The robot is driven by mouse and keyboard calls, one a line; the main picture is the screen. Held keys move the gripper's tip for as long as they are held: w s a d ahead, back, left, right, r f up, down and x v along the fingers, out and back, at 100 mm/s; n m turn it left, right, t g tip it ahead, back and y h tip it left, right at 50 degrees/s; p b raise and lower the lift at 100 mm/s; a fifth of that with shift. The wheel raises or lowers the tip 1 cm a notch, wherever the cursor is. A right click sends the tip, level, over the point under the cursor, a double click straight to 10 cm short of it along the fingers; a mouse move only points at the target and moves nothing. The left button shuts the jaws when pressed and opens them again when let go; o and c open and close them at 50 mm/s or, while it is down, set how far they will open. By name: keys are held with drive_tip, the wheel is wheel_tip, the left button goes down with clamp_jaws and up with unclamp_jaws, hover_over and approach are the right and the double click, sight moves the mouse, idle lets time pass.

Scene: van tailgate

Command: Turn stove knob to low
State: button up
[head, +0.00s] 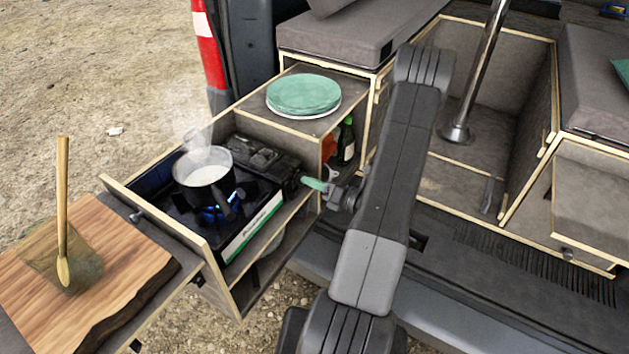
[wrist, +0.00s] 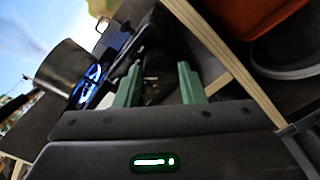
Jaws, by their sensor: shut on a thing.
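The camping stove (head: 252,224) sits in the pull-out drawer, black with a white and green front strip. A dark pot (head: 207,196) of steaming white liquid stands on its burner, with blue flame (head: 230,194) under it. My gripper (head: 312,184) is at the stove's right end, its green fingers pointing left. In the wrist view my gripper (wrist: 158,88) is shut on the dark stove knob (wrist: 155,70) between the fingers. The knob's outline and setting are too dark to read. The pot (wrist: 64,66) and flame (wrist: 90,76) show left of the fingers.
A wooden drawer edge (wrist: 225,60) runs close to the right of the fingers. Green plates (head: 303,94) lie on the cabinet top behind. A bottle (head: 346,140) and an orange item (head: 329,146) stand in the cabinet. A cutting board (head: 140,262) with a wooden spoon (head: 62,210) is at left.

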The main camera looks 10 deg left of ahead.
drive_tip(key=shift+m, duration=0.9)
drive_tip(key=shift+p, duration=0.3)
drive_tip(key=o, duration=1)
drive_tip(key=shift+d, duration=0.1)
drive_tip(key=b+v, duration=0.2)
drive_tip(key=v, duration=1.1)
drive_tip(key=shift+d, duration=0.35)
drive_tip(key=p+x, duration=0.2)
drive_tip(key=x, duration=1.2)
drive_tip(key=shift+s, duration=0.1)
